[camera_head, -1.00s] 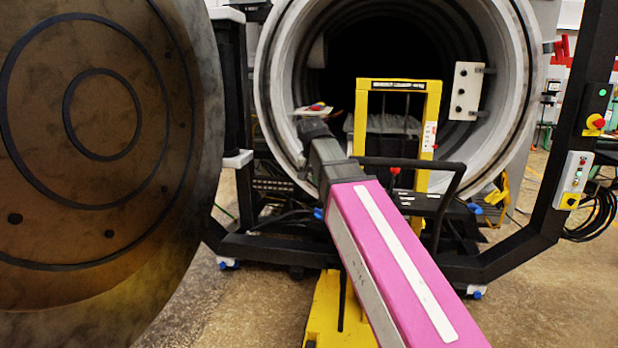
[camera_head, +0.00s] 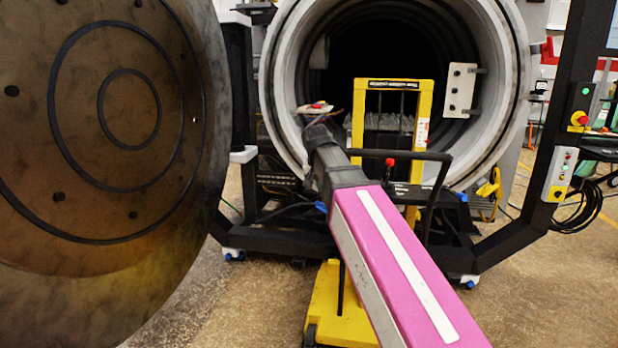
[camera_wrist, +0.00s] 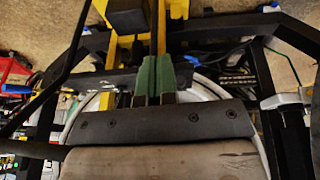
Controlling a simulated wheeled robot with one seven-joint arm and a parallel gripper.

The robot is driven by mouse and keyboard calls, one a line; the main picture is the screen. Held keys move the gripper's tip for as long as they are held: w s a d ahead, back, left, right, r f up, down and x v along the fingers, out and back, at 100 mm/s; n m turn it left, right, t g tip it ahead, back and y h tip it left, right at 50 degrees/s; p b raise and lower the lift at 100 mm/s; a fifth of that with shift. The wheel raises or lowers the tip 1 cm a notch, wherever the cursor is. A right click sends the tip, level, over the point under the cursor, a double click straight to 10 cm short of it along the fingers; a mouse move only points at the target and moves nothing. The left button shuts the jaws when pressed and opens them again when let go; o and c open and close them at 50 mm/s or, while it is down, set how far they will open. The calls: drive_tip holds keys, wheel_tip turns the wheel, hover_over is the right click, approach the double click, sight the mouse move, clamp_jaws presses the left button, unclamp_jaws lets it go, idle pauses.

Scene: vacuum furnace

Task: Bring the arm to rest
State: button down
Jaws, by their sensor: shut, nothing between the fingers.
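My arm reaches forward and slightly left in the head view, its pink link with a white stripe nearest and dark links beyond it. Its far end is in front of the round furnace mouth (camera_head: 508,70), and my gripper is not clear there. In the wrist view my gripper (camera_wrist: 155,76) is shut, its two green-tipped fingers side by side with nothing between them. Yellow parts of the lifting truck (camera_wrist: 161,30) and the pale furnace rim (camera_wrist: 82,122) show beyond the fingers. The yellow lifting truck (camera_head: 425,110) also stands before the furnace in the head view.
The big round furnace door (camera_head: 80,210) stands open at left. A black frame (camera_head: 505,245) with control boxes (camera_head: 562,173) is at right. A small red and white item (camera_head: 316,108) shows at the furnace mouth. Bare floor (camera_head: 545,295) is at lower right.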

drive_tip(key=s+d+f+g, duration=0.1)
drive_tip(key=s+d+f, duration=0.3)
drive_tip(key=f, duration=0.8)
drive_tip(key=s+d+f+n+g+y, duration=0.1)
drive_tip(key=s+d+f, duration=0.4)
drive_tip(key=f, duration=0.7)
drive_tip(key=s+d+f+n+g, duration=0.1)
drive_tip(key=s+d+f, duration=0.3)
drive_tip(key=f, duration=0.9)
drive_tip(key=shift+s+d, duration=0.3)
drive_tip(key=shift+d, duration=0.65)
drive_tip(key=shift+f, duration=0.1)
